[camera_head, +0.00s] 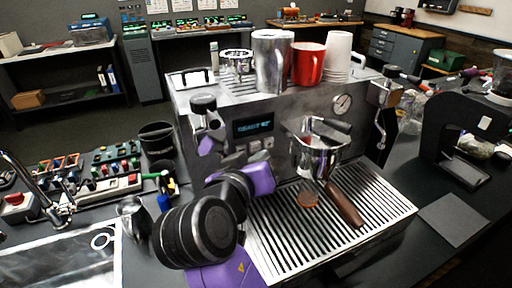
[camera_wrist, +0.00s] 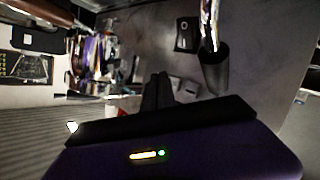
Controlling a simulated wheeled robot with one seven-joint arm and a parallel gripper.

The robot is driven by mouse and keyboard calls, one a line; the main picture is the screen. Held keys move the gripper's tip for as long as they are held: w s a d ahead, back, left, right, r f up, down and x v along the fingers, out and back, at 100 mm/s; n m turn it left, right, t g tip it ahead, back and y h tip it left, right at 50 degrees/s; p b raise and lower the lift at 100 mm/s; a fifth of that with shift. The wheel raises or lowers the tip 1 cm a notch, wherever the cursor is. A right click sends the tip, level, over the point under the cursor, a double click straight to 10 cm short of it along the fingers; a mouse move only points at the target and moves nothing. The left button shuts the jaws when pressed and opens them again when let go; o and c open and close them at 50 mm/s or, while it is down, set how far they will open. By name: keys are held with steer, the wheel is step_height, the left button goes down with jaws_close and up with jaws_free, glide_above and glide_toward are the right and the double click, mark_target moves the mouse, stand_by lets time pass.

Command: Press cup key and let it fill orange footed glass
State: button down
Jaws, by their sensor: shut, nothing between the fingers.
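The espresso machine (camera_head: 215,100) has a lit display (camera_head: 253,127) and a few small square keys (camera_head: 255,146) below it. Those keys also show in the wrist view (camera_wrist: 189,88), close beside the fingertips. My gripper (camera_wrist: 157,80) has its dark fingers together, pointing at the front panel, with nothing between them. Whether it touches a key cannot be told. In the head view my purple and black wrist is left of the drip tray and the fingertips are not clear.
The portafilter's brown handle (camera_head: 345,204) sticks out over the slatted drip tray (camera_head: 380,205). A steam wand (camera_wrist: 211,60) hangs right of my fingers in the wrist view. A steel cup (camera_head: 272,60), red mug (camera_head: 308,63) and white cups (camera_head: 339,55) stand on top.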

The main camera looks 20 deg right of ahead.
steer(key=shift+w, duration=0.15)
steer(key=shift+w, duration=0.25)
steer(key=shift+w, duration=0.5)
stand_by(0.7)
steer(key=shift+s, duration=0.2)
steer(key=shift+s+p, duration=0.35)
steer(key=shift+s, duration=0.4)
steer(key=shift+s+p, duration=0.6)
steer(key=shift+s, duration=1.9)
steer(key=shift+a, duration=0.1)
